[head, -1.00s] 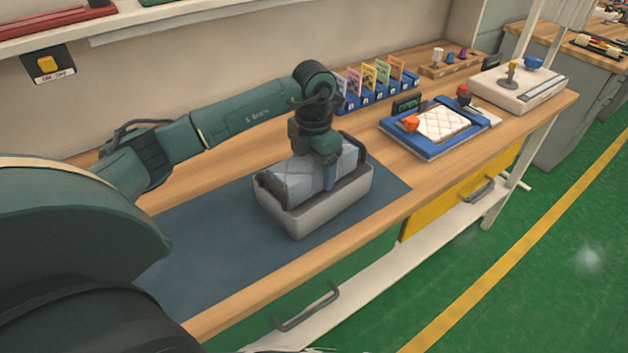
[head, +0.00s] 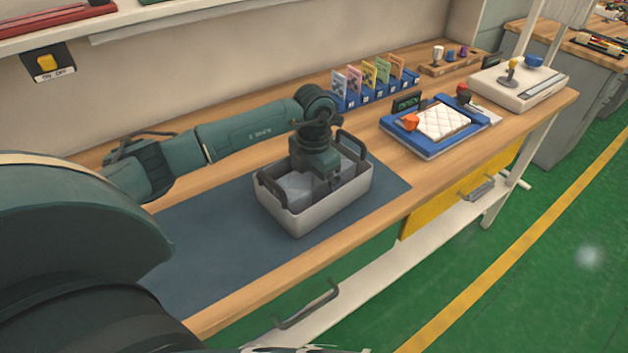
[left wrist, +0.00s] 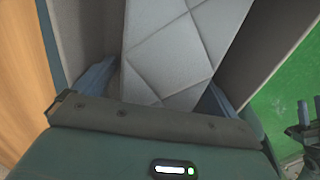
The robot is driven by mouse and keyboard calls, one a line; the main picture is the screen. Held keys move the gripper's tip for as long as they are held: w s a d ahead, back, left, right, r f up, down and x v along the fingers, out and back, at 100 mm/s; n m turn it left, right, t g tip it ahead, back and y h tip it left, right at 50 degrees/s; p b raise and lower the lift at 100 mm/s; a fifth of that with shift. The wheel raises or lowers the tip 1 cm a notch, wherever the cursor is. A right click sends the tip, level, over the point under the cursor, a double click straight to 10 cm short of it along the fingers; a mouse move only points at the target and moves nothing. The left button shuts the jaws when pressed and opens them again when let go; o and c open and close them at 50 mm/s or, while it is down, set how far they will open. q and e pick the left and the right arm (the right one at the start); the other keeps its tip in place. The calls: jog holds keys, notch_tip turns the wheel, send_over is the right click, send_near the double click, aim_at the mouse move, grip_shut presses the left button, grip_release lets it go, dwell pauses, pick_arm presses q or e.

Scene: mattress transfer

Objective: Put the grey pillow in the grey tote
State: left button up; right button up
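The grey quilted pillow (head: 296,187) lies down inside the grey tote (head: 318,208), below the rim level for the most part. The tote stands on the dark blue mat, with a dark handle at each end. My left gripper (head: 325,183) reaches down into the tote from above. In the left wrist view, its two blue fingers lie on either side of the pillow (left wrist: 175,50), close against its edges, and the tote's walls (left wrist: 80,35) rise beside them. The fingertips are hidden in the head view.
The blue mat (head: 215,248) is bare left of the tote. Farther right are a card rack (head: 375,82), a blue tray (head: 432,150) with a white quilted pad, and a white device (head: 520,88). The bench's front edge lies close to the tote.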

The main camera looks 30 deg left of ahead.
pick_arm(q)
jog(key=shift+r, duration=0.45)
notch_tip(320, 180, up, 11)
jog(key=shift+f+b, duration=0.2)
jog(key=shift+b, duration=0.15)
jog(key=shift+r, duration=0.45)
